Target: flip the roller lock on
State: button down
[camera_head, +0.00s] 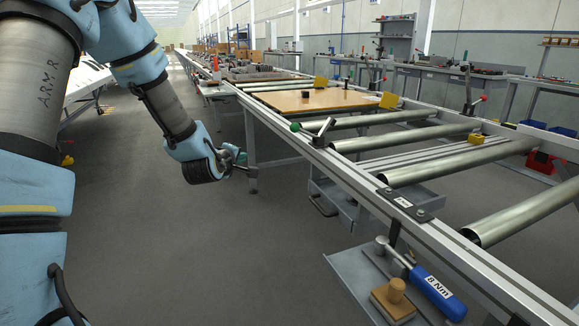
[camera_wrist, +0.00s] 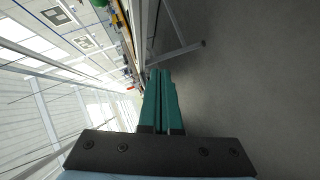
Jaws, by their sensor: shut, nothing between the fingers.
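A lever with a green knob (camera_head: 295,127) sits on the near rail of the roller conveyor (camera_head: 350,165), and looks like the roller lock. A short grey metal piece (camera_head: 325,127) stands tilted beside it. I cannot tell the lock's exact position from here. My gripper (camera_head: 242,158) is in front of the conveyor, to the left of and lower than the green knob, apart from the rail. In the wrist view its two green fingers (camera_wrist: 160,72) lie together, shut and empty.
A wooden board (camera_head: 305,100) lies on the conveyor beyond the lever, with yellow blocks (camera_head: 389,100) near it. Grey floor (camera_head: 230,260) is clear before the conveyor.

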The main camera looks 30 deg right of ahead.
jog(key=s+d+f+n+t+h+b, duration=0.3)
jog(key=d+f+n+t+b, duration=0.3)
jog(key=d+n, duration=0.5)
jog(key=n+t+b, duration=0.2)
jog(key=b, duration=0.1)
jog(key=s+d+r+b+x, duration=0.1)
jog(key=x, duration=1.1)
jog(key=shift+s+d+r, duration=0.15)
jog(key=shift+d+r, duration=0.25)
jog(key=shift+r, duration=0.15)
